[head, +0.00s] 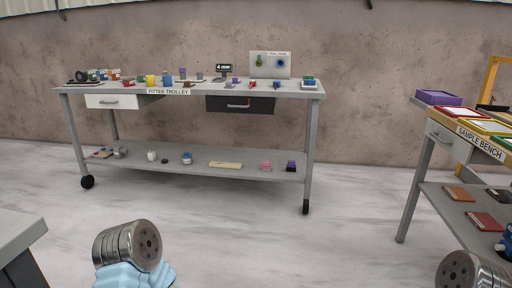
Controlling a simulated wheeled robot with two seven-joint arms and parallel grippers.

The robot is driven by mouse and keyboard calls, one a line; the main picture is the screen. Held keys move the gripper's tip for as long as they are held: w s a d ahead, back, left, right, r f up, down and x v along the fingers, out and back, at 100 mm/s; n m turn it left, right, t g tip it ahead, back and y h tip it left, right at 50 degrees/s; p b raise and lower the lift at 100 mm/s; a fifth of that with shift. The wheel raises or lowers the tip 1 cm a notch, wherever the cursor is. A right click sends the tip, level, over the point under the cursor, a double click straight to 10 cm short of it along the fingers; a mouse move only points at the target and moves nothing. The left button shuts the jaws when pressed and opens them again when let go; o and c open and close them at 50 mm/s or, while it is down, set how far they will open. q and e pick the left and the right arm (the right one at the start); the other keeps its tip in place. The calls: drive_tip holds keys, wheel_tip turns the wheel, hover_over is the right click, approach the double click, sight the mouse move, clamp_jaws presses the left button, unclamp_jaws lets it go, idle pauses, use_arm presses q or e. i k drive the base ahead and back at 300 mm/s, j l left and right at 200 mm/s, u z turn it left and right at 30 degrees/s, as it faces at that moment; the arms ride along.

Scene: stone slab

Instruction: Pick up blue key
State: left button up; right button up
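I cannot make out a blue key for certain. A small blue item (281,62) hangs on a pale panel at the back of the fitter trolley (214,90), beside a green item (259,61); both are too small to tell their shape. Several small things stand on the trolley top, among them a blue one (166,79). Metal-ended parts of my two arms show at the bottom edge, well short of the trolley. No gripper fingers show in the head view.
The trolley has a white drawer (114,101), a dark drawer (240,104) and a lower shelf (205,173) with small items. The sample bench (437,118) with coloured trays stands at right. A grey surface (18,232) edges in at lower left. The floor between is clear.

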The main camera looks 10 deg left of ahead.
sight(103, 75)
drive_tip(key=i+u, duration=0.15)
drive_tip(key=i, duration=0.4)
drive_tip(key=i+l+u, duration=0.1)
drive_tip(key=i, duration=0.45)
drive_tip(key=i+l+u, duration=0.15)
drive_tip(key=i, duration=0.45)
drive_tip(key=i+j+u, duration=0.2)
drive_tip(key=u, duration=0.15)
drive_tip(key=i+j+u, duration=0.1)
drive_tip(key=i+u, duration=0.55)
drive_tip(key=i+j, duration=0.25)
drive_tip(key=j, duration=0.2)
drive_tip(key=i+j, duration=0.25)
drive_tip(key=j, duration=0.15)
drive_tip(key=i+j+u, duration=0.1)
drive_tip(key=i+j, duration=0.15)
drive_tip(key=j, duration=0.2)
drive_tip(key=i+j+z, duration=0.1)
drive_tip(key=z, duration=1)
drive_tip(key=j+z, duration=0.4)
drive_tip(key=j, duration=0.25)
drive_tip(key=j+z, duration=0.45)
drive_tip(key=j, duration=0.2)
drive_tip(key=k+j+z, duration=0.1)
drive_tip(key=j+z, duration=0.3)
drive_tip(key=j, duration=0.2)
